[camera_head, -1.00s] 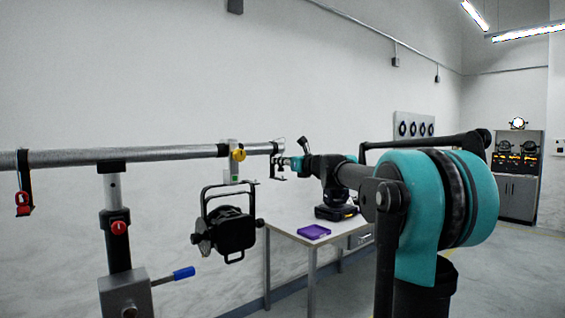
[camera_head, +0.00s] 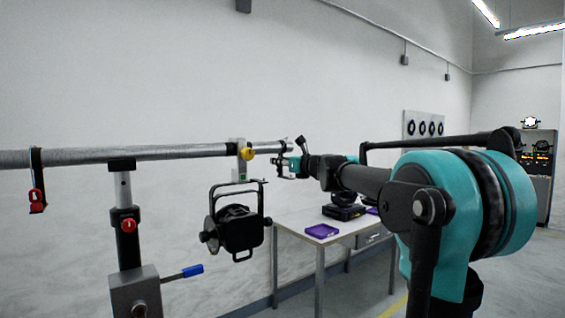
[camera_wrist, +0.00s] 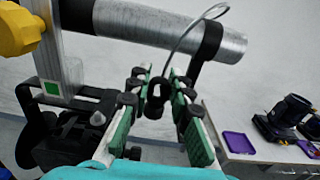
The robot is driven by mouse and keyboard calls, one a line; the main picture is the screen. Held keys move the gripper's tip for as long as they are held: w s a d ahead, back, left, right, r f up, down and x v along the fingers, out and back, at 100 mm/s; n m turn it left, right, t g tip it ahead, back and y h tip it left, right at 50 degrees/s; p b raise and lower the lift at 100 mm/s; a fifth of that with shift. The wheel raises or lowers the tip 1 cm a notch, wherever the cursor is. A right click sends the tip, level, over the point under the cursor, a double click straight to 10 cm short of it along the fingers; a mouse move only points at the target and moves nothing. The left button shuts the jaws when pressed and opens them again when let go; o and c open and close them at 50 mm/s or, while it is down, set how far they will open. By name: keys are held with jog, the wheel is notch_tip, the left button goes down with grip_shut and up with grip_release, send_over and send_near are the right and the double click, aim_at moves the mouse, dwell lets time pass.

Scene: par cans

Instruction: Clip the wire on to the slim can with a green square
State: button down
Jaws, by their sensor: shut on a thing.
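A black lamp can (camera_head: 237,229) hangs by its yoke from a clamp with a yellow knob on the horizontal pipe (camera_head: 80,157). A small green square (camera_wrist: 51,88) marks its clamp; the can's dark body (camera_wrist: 62,142) is at left in the wrist view, partly hidden. The thin wire (camera_wrist: 193,32) loops up over the pipe near its right end, by a black band (camera_wrist: 208,42). My gripper (camera_wrist: 158,84) has its green-padded fingers around the wire's black clip (camera_wrist: 154,101), just below the pipe and right of the can. In the head view my gripper (camera_head: 289,165) is small.
A stand (camera_head: 128,240) with a blue handle holds the pipe from below. A red-and-black hanging clip (camera_head: 37,190) is at far left. A table (camera_head: 290,224) with a purple tray (camera_head: 322,231) and black equipment (camera_head: 344,212) stands behind.

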jog(key=shift+s+a+f, duration=0.1)
jog(key=shift+s+a, duration=0.5)
jog(key=shift+a, duration=0.35)
jog(key=shift+s+a, duration=0.65)
jog(key=shift+a, duration=0.25)
jog(key=shift+s+a+f, duration=0.1)
jog(key=shift+s+a, duration=0.5)
jog(key=shift+a, duration=0.35)
jog(key=shift+f, duration=1.2)
dwell(1.1)
jog(key=c, duration=1.3)
grip_release()
jog(key=v, duration=1.2)
